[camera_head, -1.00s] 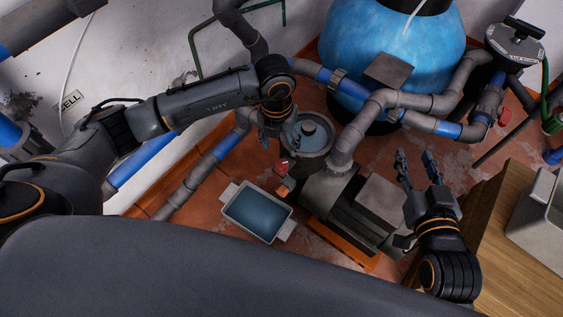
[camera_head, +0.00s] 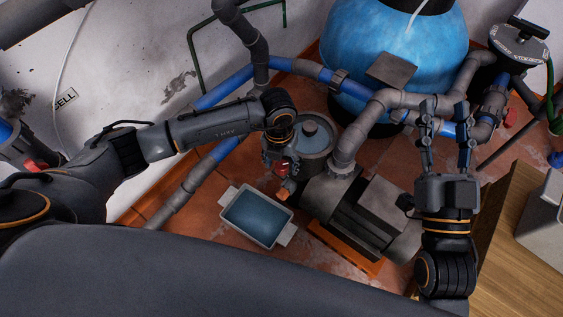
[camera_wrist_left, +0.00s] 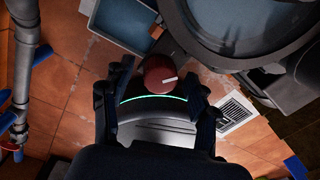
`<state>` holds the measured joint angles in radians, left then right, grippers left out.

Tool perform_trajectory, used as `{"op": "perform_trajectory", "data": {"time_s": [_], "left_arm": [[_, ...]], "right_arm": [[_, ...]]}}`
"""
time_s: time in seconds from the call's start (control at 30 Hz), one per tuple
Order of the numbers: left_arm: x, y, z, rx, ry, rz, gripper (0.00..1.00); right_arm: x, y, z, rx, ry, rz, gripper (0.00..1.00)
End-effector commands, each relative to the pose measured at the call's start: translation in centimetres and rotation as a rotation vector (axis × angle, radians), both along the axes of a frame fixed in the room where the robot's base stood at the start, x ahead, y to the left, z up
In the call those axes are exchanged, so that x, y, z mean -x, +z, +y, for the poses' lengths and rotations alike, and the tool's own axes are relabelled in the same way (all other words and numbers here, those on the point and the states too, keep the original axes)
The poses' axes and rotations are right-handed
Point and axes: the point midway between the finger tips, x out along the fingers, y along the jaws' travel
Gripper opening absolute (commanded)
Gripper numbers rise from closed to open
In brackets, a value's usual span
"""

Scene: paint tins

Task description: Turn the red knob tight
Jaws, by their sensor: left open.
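The red knob (camera_head: 283,167) sits on the pump's front side, beside the round lidded pot, and is partly hidden by my left gripper (camera_head: 280,164). In the left wrist view the knob (camera_wrist_left: 159,75) is round and dark red, with a pale pointer mark towards the right. The fingers of my left gripper (camera_wrist_left: 160,86) are open, one on each side of the knob. I cannot tell whether they touch it. My right gripper (camera_head: 446,112) is open and empty above the pipes on the right.
A tray of water (camera_head: 279,236) lies on the tiled floor left of the grey pump (camera_head: 345,215). A blue tank (camera_head: 390,45) and grey-blue pipes (camera_head: 410,100) stand behind. A wooden bench (camera_head: 510,235) fills the right side.

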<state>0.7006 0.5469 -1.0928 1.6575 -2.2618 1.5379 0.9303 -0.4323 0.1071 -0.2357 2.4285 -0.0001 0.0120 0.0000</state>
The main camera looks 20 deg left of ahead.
Motion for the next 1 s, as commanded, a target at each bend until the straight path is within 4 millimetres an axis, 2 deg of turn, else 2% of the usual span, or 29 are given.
{"op": "perform_trajectory", "data": {"time_s": [0.07,0.1,0.3,0.37,0.67,1.0], "left_arm": [[0.02,0.00,-0.01,0.000,0.000,0.000,0.59],[0.02,0.00,-0.01,0.000,0.000,0.001,0.55],[0.02,0.01,0.00,0.000,0.000,0.001,0.14],[0.02,0.01,0.00,0.000,0.000,0.001,0.05],[0.00,0.03,0.02,0.000,-0.035,0.001,0.05],[-0.03,0.01,0.06,-0.001,-0.252,0.002,0.05]], "right_arm": [[-0.01,0.00,0.00,0.000,0.000,0.001,0.40],[-0.01,0.00,0.00,0.000,0.000,0.001,0.40],[-0.02,-0.02,0.01,0.000,0.000,0.001,0.40],[-0.02,-0.02,0.01,0.000,0.000,0.001,0.40],[-0.05,-0.06,0.01,0.001,0.000,0.004,0.40],[-0.19,-0.35,0.02,0.005,-0.001,0.020,0.40]]}}
